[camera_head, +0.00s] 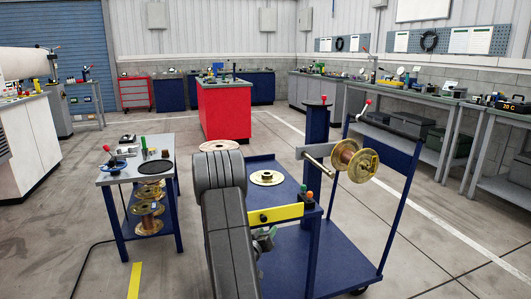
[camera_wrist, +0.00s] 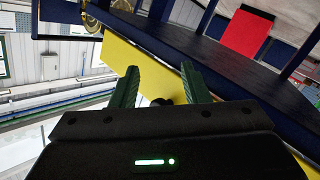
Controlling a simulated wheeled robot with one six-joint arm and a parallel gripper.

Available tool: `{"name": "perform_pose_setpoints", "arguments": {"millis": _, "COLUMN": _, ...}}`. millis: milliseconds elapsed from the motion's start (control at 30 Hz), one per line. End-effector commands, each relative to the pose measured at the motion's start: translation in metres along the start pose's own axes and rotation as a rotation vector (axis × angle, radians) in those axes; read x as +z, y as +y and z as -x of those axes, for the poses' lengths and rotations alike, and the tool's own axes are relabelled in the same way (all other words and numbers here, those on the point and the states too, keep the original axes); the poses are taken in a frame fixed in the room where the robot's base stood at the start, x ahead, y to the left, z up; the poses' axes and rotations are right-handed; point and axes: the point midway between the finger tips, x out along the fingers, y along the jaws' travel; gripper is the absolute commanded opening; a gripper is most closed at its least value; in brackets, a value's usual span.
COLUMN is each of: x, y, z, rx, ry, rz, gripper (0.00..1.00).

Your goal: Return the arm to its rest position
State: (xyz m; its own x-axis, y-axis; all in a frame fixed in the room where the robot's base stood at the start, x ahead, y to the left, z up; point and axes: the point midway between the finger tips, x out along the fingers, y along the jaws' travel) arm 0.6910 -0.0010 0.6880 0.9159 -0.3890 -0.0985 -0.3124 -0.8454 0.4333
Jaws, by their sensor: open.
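My arm (camera_head: 222,205) rises in the front middle of the head view, above the left side of the blue spool cart (camera_head: 320,260). My gripper (camera_wrist: 158,82) shows in the wrist view with its two green fingers apart. Nothing is seen held between them. A yellow panel (camera_wrist: 125,48) lies beyond the fingers, with a small dark knob partly hidden between them. In the head view the yellow bar (camera_head: 285,213) is just right of my arm, and the gripper is mostly hidden behind the arm.
A brass spool (camera_head: 355,160) sits on a rod at the cart's right. Another spool (camera_head: 267,177) lies flat on the cart's upper deck. A small table (camera_head: 120,178) with stacked spools stands left. A red cabinet (camera_head: 224,110) stands behind. Open floor lies between.

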Motion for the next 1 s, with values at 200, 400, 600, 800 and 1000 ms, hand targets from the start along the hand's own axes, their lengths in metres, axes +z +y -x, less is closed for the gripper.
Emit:
{"name": "perform_pose_setpoints", "arguments": {"millis": 200, "x": 0.004, "y": -0.002, "z": 0.000, "rx": 0.013, "ry": 0.034, "rz": -0.030, "gripper": 0.42}}
{"name": "perform_pose_setpoints", "arguments": {"millis": 400, "x": 0.003, "y": -0.001, "z": 0.000, "rx": 0.016, "ry": 0.042, "rz": -0.039, "gripper": 0.42}}
{"name": "perform_pose_setpoints", "arguments": {"millis": 600, "x": 0.003, "y": -0.001, "z": 0.000, "rx": 0.016, "ry": 0.042, "rz": -0.038, "gripper": 0.42}}
{"name": "perform_pose_setpoints", "arguments": {"millis": 800, "x": -0.002, "y": 0.001, "z": 0.003, "rx": 0.011, "ry": 0.045, "rz": -0.045, "gripper": 0.42}}
{"name": "perform_pose_setpoints", "arguments": {"millis": 1000, "x": -0.017, "y": 0.008, "z": 0.015, "rx": -0.012, "ry": 0.056, "rz": -0.069, "gripper": 0.42}}
